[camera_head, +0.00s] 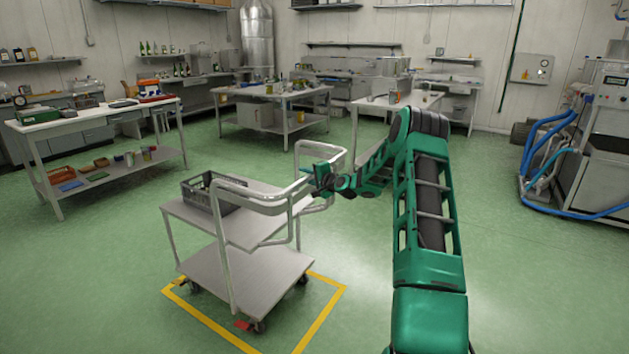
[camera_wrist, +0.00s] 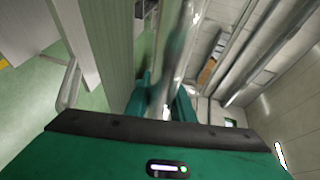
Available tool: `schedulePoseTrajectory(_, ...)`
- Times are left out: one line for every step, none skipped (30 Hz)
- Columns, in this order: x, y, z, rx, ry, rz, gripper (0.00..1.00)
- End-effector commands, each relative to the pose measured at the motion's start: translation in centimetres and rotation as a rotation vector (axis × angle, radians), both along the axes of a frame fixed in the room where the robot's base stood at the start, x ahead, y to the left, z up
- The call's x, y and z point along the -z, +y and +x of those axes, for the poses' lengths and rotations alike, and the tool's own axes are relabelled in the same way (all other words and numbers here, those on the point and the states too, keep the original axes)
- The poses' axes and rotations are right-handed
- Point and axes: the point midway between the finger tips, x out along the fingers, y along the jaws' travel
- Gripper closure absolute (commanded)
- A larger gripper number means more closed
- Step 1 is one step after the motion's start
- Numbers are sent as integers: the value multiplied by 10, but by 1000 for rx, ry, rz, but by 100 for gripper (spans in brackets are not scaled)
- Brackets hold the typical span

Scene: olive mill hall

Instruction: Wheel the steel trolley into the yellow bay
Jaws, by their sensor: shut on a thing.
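The steel trolley (camera_head: 245,268) has two shelves, bent tube rails and small casters, one with a red pedal. It stands upright on the floor. The yellow bay (camera_head: 322,318) is a taped outline on the green floor around the trolley's base. The casters that show appear inside the tape; the far side is hidden by the trolley. My gripper (camera_head: 322,182) is at the trolley's right side, shut on its tube handle (camera_head: 280,194). In the wrist view the green fingers (camera_wrist: 165,103) close around a shiny tube.
A dark crate (camera_head: 207,192) sits on the trolley's top shelf. A workbench (camera_head: 65,123) stands at the left, with more tables behind. Blue hoses (camera_head: 540,140) lie by a machine at the right. Open floor surrounds the bay.

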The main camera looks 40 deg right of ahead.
Motion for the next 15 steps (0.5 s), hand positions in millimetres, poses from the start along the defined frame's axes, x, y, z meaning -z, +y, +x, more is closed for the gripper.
schedulePoseTrajectory(4,3,4,-2,6,2,100)
schedulePoseTrajectory(4,4,7,-2,6,2,100)
schedulePoseTrajectory(5,5,9,-1,7,1,100)
schedulePoseTrajectory(5,5,11,-1,7,1,100)
schedulePoseTrajectory(5,6,12,0,8,1,100)
schedulePoseTrajectory(5,6,13,0,8,1,100)
schedulePoseTrajectory(5,6,14,0,8,1,100)
schedulePoseTrajectory(5,6,15,1,8,1,100)
schedulePoseTrajectory(5,6,15,1,8,1,100)
schedulePoseTrajectory(5,6,15,1,8,1,100)
schedulePoseTrajectory(5,6,15,1,8,1,100)
schedulePoseTrajectory(5,5,15,2,8,1,100)
schedulePoseTrajectory(5,5,15,2,8,1,100)
schedulePoseTrajectory(5,5,15,2,8,1,100)
schedulePoseTrajectory(5,5,15,2,8,1,100)
